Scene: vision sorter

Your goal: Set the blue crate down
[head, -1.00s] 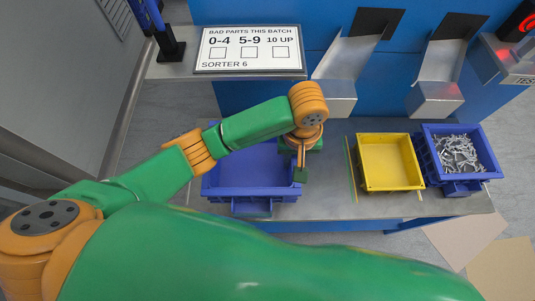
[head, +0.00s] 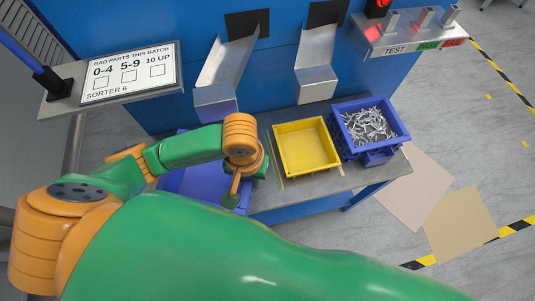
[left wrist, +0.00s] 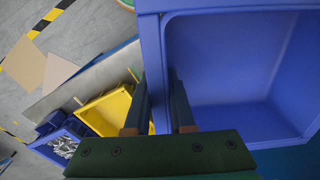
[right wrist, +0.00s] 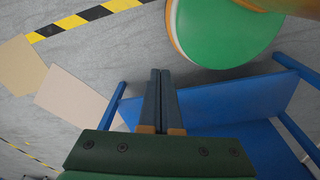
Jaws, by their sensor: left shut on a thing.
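The empty blue crate (head: 187,183) is at the left part of the bench in the head view, partly hidden by my left arm. My left gripper (head: 233,195) is shut on its right wall. In the left wrist view the crate (left wrist: 225,65) is large and close, with its wall between the two fingers (left wrist: 160,105). I cannot tell whether its underside touches the bench. My right gripper (right wrist: 160,100) shows in the right wrist view with its fingers together and empty, above a blue bench frame.
A yellow bin (head: 281,155) and a second blue crate (head: 343,143) full of metal parts stand on the bench (head: 280,203) to the right. Two metal chutes (head: 222,70) are behind. A sign and a test shelf (head: 405,42) flank them.

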